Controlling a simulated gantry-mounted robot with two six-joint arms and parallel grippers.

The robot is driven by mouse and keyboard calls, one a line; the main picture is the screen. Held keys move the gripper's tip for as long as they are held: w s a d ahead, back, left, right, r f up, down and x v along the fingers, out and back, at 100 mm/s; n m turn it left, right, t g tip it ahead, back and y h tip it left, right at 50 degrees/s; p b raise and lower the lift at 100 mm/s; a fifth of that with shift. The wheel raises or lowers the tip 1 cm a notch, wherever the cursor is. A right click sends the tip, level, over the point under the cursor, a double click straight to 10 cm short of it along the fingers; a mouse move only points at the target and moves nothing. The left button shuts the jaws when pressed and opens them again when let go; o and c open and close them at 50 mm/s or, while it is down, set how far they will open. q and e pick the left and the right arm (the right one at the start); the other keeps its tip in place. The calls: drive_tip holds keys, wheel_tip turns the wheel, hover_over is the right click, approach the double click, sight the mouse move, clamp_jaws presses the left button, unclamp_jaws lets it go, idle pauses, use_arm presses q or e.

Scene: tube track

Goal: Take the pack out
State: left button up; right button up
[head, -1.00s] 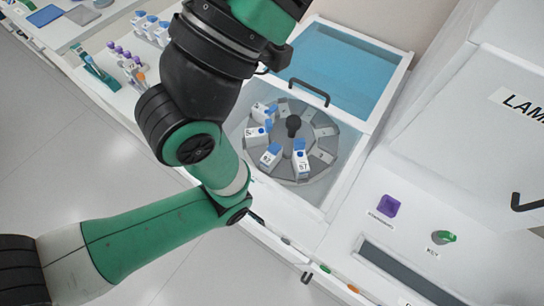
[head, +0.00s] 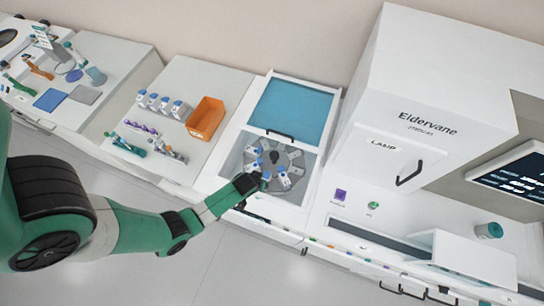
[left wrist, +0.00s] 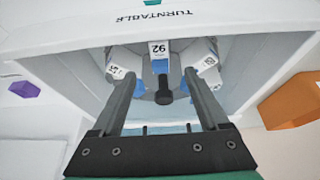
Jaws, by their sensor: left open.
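Several white packs with blue ends stand in slots of the grey round turntable (head: 292,158), inside an open white bay. In the left wrist view a pack marked 92 (left wrist: 160,50) lies straight ahead, with another pack on its left (left wrist: 118,70) and one on its right (left wrist: 206,66). My left gripper (left wrist: 161,76) is open, its two fingers reaching into the bay toward the pack marked 92, with nothing held. In the head view the left gripper (head: 260,179) is at the turntable's near-left side and hides part of the packs. My right gripper is out of view.
The bay's blue clear lid (head: 292,108) is behind the turntable, with a dark handle. To the left, a white bench holds an orange bin (head: 206,118), several bottles and a tube rack. The white lamp cabinet (head: 420,90) stands to the right.

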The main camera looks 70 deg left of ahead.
use_arm(q)
drive_tip(key=b+x, duration=0.3)
drive_tip(key=x, duration=0.3)
drive_tip(key=shift+s+d+f, duration=0.1)
drive_tip(key=shift+s+f, duration=0.05)
drive_tip(key=shift+f, duration=0.25)
drive_tip(key=b+x, duration=0.3)
drive_tip(key=x, duration=0.2)
drive_tip(key=shift+f+b, duration=0.1)
drive_tip(key=shift+b, duration=0.25)
clamp_jaws()
